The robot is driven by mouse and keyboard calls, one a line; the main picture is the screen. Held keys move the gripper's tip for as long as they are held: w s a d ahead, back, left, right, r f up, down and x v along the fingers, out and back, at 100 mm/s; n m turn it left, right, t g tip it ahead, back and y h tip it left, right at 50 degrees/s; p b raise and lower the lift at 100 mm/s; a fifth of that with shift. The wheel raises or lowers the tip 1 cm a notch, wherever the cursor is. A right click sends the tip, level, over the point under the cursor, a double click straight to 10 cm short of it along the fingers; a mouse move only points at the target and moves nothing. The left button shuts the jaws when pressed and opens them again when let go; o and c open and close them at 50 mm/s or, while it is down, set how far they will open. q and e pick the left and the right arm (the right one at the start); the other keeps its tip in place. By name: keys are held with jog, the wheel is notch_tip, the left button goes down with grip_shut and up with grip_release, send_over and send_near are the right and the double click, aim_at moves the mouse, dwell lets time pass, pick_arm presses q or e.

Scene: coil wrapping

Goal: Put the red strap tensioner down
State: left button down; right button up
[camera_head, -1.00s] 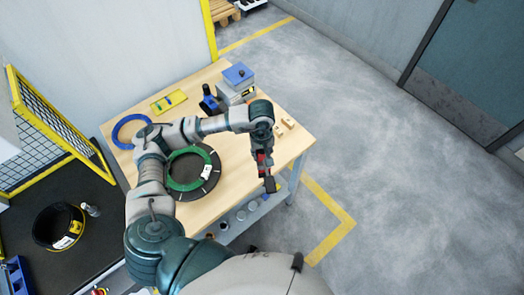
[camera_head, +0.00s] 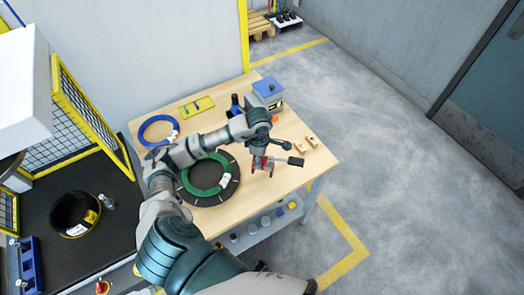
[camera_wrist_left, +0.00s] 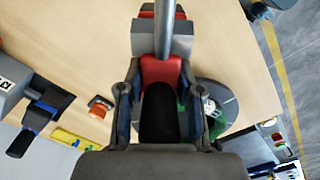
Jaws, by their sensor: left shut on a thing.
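The red strap tensioner (camera_head: 257,165) is at my left gripper (camera_head: 262,154), over the wooden table (camera_head: 240,202) to the right of the green coil (camera_head: 206,176). Its dark lever (camera_head: 291,161) points to the right. In the left wrist view, the red body of the tensioner (camera_wrist_left: 161,72) and a black part of it sit between the two fingers of my left gripper (camera_wrist_left: 163,105), which are shut on it. I cannot tell if the tensioner touches the tabletop. My right gripper is not in view.
A blue coil (camera_head: 158,131), a yellow tray (camera_head: 197,107) and a grey box with a blue top (camera_head: 268,91) stand along the back. The front right tabletop is clear.

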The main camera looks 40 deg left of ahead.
pick_arm(q)
jog(key=w+a+f, duration=0.1)
jog(key=w+a+f+p, duration=0.1)
jog(key=w, duration=0.1)
jog(key=w+a+f, duration=0.2)
jog(key=shift+w, duration=0.1)
jog(key=shift+f, duration=0.1)
jog(key=shift+d, duration=0.1)
jog(key=shift+f, duration=0.1)
jog(key=c, duration=0.9)
grip_release()
jog(key=shift+o, duration=0.7)
jog(key=shift+a, duration=0.3)
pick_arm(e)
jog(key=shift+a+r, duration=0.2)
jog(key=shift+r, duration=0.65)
